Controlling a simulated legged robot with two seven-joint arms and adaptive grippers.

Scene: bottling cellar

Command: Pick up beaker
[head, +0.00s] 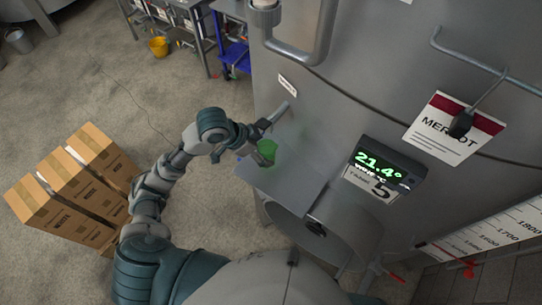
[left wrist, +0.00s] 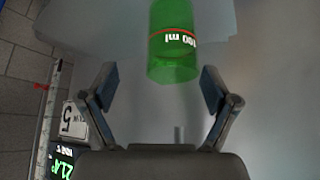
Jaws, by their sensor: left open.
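The green translucent beaker (head: 268,149) stands on a grey shelf (head: 285,188) at the side of the big tank in the head view. In the left wrist view the beaker (left wrist: 173,45) has a "100 ml" mark and a red line, and its upper part runs out of the picture. My left gripper (head: 262,157) is close to the beaker. In the left wrist view its two fingers (left wrist: 158,90) are spread apart, with the beaker just beyond the tips, roughly in line with the gap. Nothing is held. My right gripper is not in view.
The steel tank (head: 390,60) fills the right side, with a display (head: 384,165), a pipe handle (head: 300,50) and a label card (head: 452,128). Cardboard boxes (head: 72,185) stand on the floor at left. A yellow bucket (head: 159,47) is farther back.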

